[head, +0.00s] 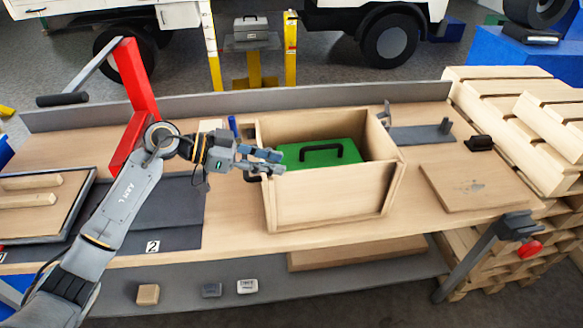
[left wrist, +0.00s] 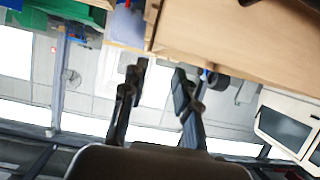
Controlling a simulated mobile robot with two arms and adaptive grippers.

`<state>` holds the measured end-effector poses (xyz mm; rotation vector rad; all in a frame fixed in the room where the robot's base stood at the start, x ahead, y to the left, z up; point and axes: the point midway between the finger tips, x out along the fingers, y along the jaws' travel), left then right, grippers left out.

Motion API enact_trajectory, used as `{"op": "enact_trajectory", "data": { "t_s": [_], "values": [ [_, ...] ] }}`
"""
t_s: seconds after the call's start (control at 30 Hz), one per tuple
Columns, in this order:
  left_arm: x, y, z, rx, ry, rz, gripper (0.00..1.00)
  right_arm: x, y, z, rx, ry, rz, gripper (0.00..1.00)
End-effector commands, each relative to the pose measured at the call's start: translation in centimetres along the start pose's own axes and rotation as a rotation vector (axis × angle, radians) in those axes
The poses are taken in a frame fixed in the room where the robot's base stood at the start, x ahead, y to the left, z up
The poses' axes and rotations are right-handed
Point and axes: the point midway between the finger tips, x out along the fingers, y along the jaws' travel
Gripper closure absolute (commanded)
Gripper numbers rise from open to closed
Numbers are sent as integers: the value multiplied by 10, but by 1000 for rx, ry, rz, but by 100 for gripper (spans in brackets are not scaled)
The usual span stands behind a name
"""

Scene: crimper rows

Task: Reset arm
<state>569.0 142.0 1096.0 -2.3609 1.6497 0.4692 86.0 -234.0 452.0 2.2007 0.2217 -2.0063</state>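My left gripper (head: 277,162) is in the head view, its arm coming in from the left over the workbench. Its two fingers point right and overlap the left side of an open wooden box (head: 325,198) in the picture. In the left wrist view the fingers of this gripper (left wrist: 160,72) stand apart with nothing visible between them, so it is open and empty. The pale wood in the upper part of that view (left wrist: 240,35) looks like the box wall. I cannot tell whether the fingers touch the box. My right gripper does not show.
A green case (head: 295,156) with a black handle lies in the box. A red upright frame (head: 137,80) stands behind my arm. A wooden board (head: 475,187) lies right of the box. Small blocks (head: 148,294) sit on the lower shelf. Pallets (head: 520,120) are stacked at the right.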

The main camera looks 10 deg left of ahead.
Motion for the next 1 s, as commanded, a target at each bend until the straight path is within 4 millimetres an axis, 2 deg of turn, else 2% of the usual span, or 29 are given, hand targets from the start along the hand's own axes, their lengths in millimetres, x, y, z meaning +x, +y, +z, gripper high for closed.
{"op": "enact_trajectory", "data": {
  "t_s": [0.2, 0.67, 0.77, 0.87, 1.0],
  "values": [
    [-13, 0, 0, 0, 0, 1, 70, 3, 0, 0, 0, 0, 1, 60],
    [-11, 2, -2, 6, 16, 0, 70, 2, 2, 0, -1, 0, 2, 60],
    [-3, 8, -14, 42, 105, -13, 70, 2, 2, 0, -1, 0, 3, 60],
    [5, 17, -38, 101, 284, -70, 70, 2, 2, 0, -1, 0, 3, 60],
    [-4, 21, -74, 146, 571, -270, 70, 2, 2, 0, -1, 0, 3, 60]
  ]
}}
